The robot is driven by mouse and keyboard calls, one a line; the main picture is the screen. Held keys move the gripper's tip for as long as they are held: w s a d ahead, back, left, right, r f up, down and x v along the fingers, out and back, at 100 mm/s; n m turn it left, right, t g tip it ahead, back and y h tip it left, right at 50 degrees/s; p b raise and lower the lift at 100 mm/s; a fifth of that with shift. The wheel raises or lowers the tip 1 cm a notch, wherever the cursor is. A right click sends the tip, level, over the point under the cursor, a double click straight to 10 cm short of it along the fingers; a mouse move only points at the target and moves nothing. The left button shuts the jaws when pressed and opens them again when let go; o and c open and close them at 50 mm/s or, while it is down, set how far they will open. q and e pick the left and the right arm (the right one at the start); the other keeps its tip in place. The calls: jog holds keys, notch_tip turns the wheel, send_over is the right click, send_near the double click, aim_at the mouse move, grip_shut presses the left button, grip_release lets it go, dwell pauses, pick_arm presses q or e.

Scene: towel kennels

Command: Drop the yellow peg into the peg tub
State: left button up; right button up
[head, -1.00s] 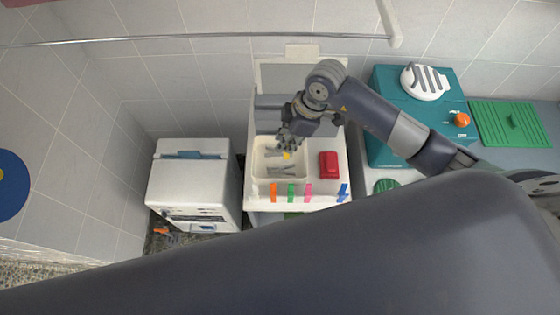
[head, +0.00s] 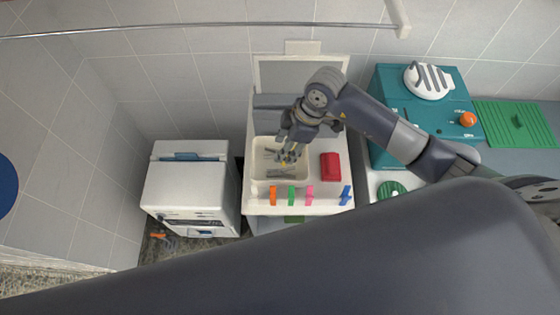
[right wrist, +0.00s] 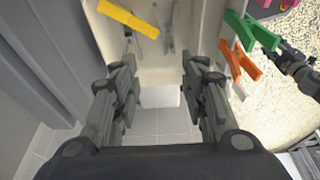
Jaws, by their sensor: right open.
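The cream peg tub (head: 254,162) is set in the white stand and holds several grey pegs (head: 281,173). My right gripper (head: 290,155) is over the tub, and its fingers are spread with nothing between them in the right wrist view (right wrist: 160,85). The yellow peg (right wrist: 128,18) shows at the top of the right wrist view, beyond the fingertips and against the cream tub, near grey pegs. Whether it rests on the tub floor is hard to tell. In the head view the gripper seems to hide it. My left gripper is out of view.
Orange (head: 273,195), green (head: 291,195), pink (head: 309,195) and blue (head: 346,195) pegs line the stand's front edge. A red box (head: 330,166) sits right of the tub. A white cabinet (head: 186,190) stands left, a teal unit (head: 425,115) right.

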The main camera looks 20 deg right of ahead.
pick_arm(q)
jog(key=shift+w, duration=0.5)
pick_arm(e)
jog(key=v, duration=0.7)
jog(key=shift+r, duration=0.25)
jog(key=shift+s+d+f, duration=0.1)
